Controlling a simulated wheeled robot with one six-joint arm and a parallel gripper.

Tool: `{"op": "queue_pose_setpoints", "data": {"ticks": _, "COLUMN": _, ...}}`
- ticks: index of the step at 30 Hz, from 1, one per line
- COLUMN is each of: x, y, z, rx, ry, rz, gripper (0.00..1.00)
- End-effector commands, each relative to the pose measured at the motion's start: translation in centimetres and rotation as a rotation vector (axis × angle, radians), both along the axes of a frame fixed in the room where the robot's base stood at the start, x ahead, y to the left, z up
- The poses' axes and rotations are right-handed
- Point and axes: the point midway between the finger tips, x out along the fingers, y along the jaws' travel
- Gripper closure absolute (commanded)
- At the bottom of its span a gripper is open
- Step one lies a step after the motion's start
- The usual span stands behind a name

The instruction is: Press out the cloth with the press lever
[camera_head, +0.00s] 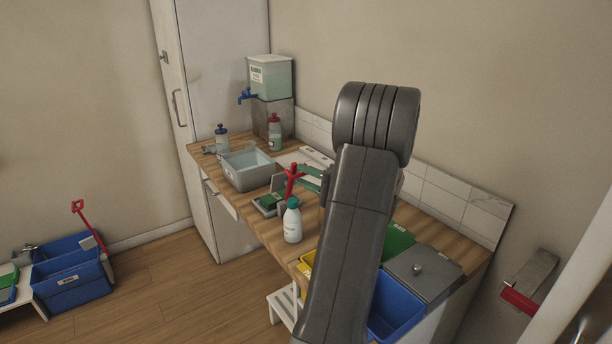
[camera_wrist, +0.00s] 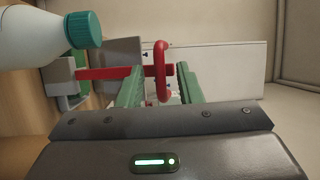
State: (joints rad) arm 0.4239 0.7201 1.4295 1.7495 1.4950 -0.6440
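The press (camera_head: 262,209) stands on the wooden counter, with a grey plate and a red lever (camera_head: 290,182) rising beside it. A green cloth (camera_head: 269,200) appears to lie in the press; little of it shows. Gaps show on both sides of the bar. The red shaft runs left towards the grey press (camera_wrist: 62,76).
A white bottle with a teal cap (camera_head: 292,222) stands close in front of the press. A grey basin (camera_head: 248,172) is to its left, with a soap bottle (camera_head: 275,133) behind. Blue (camera_head: 396,305) and grey-lidded bins (camera_head: 424,270) are at the counter's right end.

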Motion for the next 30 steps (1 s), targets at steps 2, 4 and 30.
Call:
{"op": "queue_pose_setpoints", "data": {"ticks": 2, "x": 0.1, "y": 0.2, "z": 0.0, "rx": 0.0, "ry": 0.0, "rz": 0.0, "gripper": 0.68}}
{"op": "queue_pose_setpoints", "data": {"ticks": 4, "x": 0.2, "y": 0.3, "z": 0.0, "rx": 0.0, "ry": 0.0, "rz": 0.0, "gripper": 0.68}}
{"op": "queue_pose_setpoints", "data": {"ticks": 30, "x": 0.8, "y": 0.4, "z": 1.1, "rx": -0.037, "ry": 0.051, "rz": 0.0, "gripper": 1.0}}
